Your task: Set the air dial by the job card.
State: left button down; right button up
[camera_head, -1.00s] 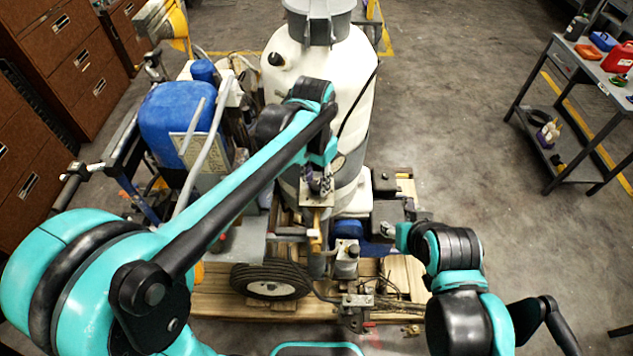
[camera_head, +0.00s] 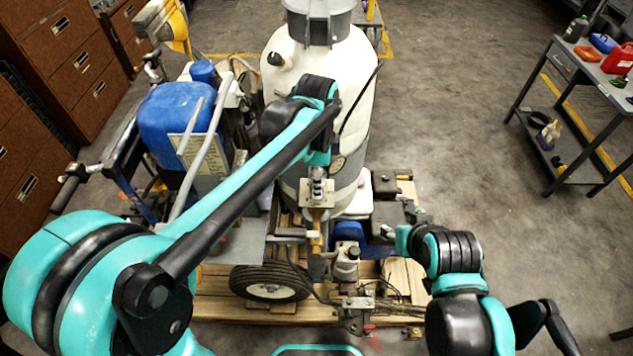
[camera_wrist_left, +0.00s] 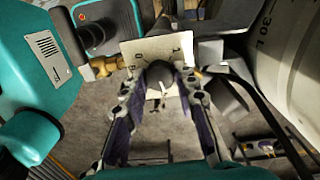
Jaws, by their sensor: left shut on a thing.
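My left gripper (camera_head: 318,192) is shut on the air dial, a small round dark knob (camera_wrist_left: 158,76) in front of a pale square plate (camera_wrist_left: 135,50). In the left wrist view its two fingers pinch the knob from both sides. The plate has dark marks around the knob, partly hidden by the fingers, and I cannot read the setting surely. My right gripper (camera_head: 388,231) is barely discernible.
The line striper's big white tank (camera_head: 325,80) stands just behind the dial. A tyre (camera_head: 270,283) and a wooden pallet (camera_head: 225,303) are below. A grey cart (camera_head: 575,75) with bottles stands at right, brown cabinets (camera_head: 60,60) at left. Floor between machine and cart is clear.

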pick_arm(q)
jog(key=shift+m, duration=1.1)
jog(key=c, duration=1.2)
grip_release()
jog(key=shift+o, duration=0.2)
notch_tip(320, 180, up, 12)
jog(key=shift+w, duration=0.25)
